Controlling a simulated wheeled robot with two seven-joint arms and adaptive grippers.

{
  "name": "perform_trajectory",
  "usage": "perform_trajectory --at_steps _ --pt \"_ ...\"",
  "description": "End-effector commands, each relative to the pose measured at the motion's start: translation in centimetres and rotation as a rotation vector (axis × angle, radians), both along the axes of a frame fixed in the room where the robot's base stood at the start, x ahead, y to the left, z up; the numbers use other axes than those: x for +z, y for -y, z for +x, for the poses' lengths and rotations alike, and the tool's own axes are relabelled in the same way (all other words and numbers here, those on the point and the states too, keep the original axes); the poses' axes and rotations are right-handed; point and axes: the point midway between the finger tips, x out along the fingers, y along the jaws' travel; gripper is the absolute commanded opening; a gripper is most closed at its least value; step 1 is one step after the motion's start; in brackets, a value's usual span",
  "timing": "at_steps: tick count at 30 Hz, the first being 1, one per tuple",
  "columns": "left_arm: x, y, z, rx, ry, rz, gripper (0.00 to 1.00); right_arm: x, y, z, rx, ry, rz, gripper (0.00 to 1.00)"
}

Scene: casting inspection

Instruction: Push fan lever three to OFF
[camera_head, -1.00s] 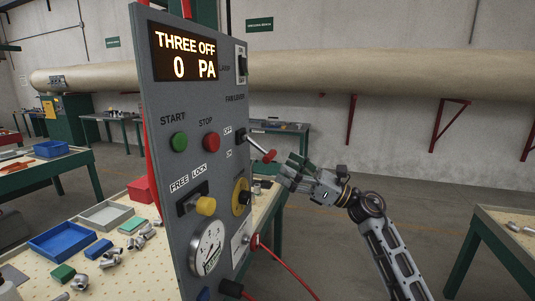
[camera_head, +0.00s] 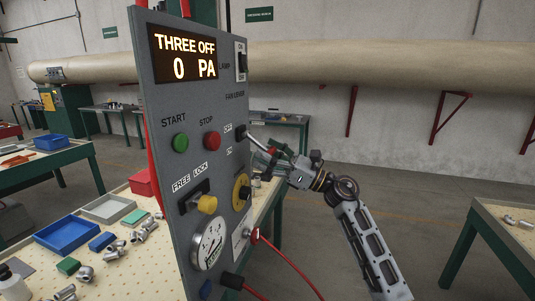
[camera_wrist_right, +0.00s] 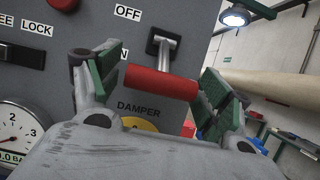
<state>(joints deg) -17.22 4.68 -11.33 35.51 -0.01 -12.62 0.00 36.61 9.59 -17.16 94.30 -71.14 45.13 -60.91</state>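The fan lever (camera_head: 262,141) sticks out from the right side of the grey panel (camera_head: 170,120), its mount beside the OFF label and above the ON label. In the wrist view its metal shaft and red cylindrical handle (camera_wrist_right: 160,82) show clearly. The display (camera_head: 184,56) reads THREE OFF, 0 PA. My right gripper (camera_head: 270,158) is at the lever's outer end. In the wrist view the right gripper (camera_wrist_right: 158,88) is open, its green-padded fingers on either side of the red handle; contact is unclear. My left gripper is not in view.
The panel also carries a green START button (camera_head: 180,142), a red STOP button (camera_head: 212,140), a yellow knob (camera_head: 207,204) and a gauge (camera_head: 209,243). A red cable (camera_head: 290,268) hangs below my right arm.

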Motion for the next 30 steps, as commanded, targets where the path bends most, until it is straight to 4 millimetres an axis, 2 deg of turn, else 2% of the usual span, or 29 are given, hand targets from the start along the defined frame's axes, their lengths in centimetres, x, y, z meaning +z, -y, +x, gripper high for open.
perform_trajectory --at_steps 2,12,15,30 --pt "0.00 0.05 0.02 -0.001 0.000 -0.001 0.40 0.01 0.01 0.00 0.000 0.000 0.000 0.67" --pt "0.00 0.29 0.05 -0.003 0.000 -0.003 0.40 0.00 0.03 -0.01 0.000 0.000 0.000 0.23" --pt "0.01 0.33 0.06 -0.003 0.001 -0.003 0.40 0.00 0.03 -0.02 0.000 0.000 0.000 0.13" --pt "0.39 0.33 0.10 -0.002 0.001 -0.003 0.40 0.38 0.43 -0.05 -0.001 -0.011 -0.045 0.13"
